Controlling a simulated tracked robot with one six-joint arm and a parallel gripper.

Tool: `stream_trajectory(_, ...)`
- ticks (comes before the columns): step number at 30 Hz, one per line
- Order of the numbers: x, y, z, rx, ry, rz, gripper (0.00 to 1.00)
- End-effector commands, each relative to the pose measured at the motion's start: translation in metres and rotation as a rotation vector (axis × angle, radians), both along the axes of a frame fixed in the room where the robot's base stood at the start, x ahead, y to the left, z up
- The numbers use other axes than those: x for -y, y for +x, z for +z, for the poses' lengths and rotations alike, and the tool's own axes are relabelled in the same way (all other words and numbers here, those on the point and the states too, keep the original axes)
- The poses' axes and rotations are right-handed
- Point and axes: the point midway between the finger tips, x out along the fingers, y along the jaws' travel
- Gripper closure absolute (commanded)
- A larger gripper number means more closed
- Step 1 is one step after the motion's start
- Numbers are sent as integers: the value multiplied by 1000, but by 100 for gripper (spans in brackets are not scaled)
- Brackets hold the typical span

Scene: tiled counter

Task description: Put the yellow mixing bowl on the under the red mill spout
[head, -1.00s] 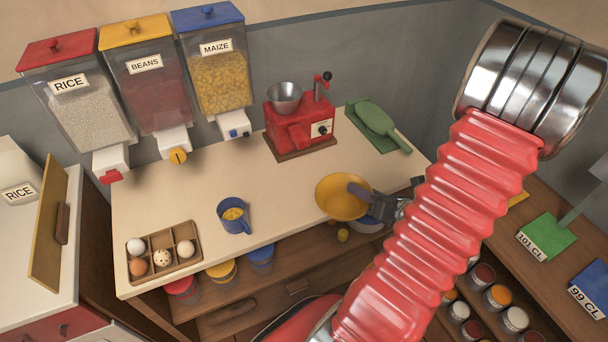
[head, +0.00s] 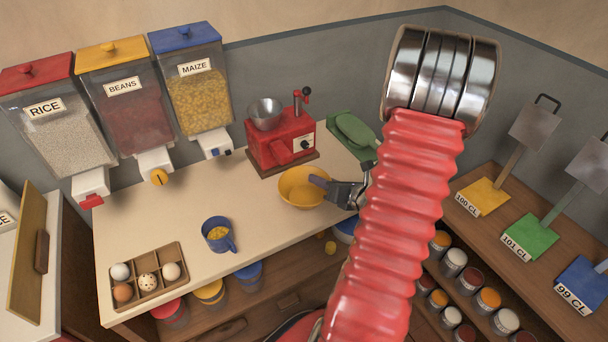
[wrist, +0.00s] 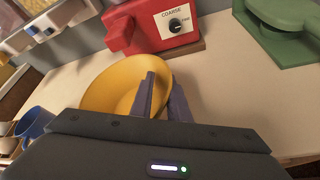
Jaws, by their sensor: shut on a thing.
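The yellow mixing bowl (head: 300,190) is at the counter's front right, just in front of the red mill (head: 282,141). My gripper (head: 322,184) is shut on the bowl's right rim. In the wrist view, the bowl (wrist: 112,84) shows tilted, with my gripper's fingers (wrist: 158,96) at its right side. The mill has a metal hopper on top, a crank and a dial, and stands on a brown base. In the wrist view, the red mill (wrist: 138,26) is just beyond the bowl. I cannot tell whether the bowl touches the counter.
A blue mug (head: 217,236) with yellow contents and an egg tray (head: 147,289) stand to the left on the counter (head: 165,205). A green object (head: 352,133) lies right of the mill. Rice, beans and maize dispensers hang on the wall behind.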

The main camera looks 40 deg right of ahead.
Motion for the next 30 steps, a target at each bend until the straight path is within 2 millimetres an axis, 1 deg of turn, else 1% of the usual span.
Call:
stream_trajectory(1, 0, 9, 0, 2, -1, 3, 100)
stream_trajectory(7, 3, 43, 1, 2, -2, 3, 100)
stream_trajectory(9, 5, 53, 1, 2, 0, 2, 100)
stream_trajectory(12, 7, 63, 0, 1, 0, 0, 100)
stream_trajectory(15, 7, 67, 1, 2, -1, -1, 100)
stream_trajectory(23, 8, 66, 1, 1, -1, -2, 100)
stream_trajectory(26, 8, 71, 1, 2, -1, -1, 100)
stream_trajectory(28, 8, 78, 1, 3, -1, -1, 100)
stream_trajectory(30, 9, 76, -9, -1, 4, -4, 100)
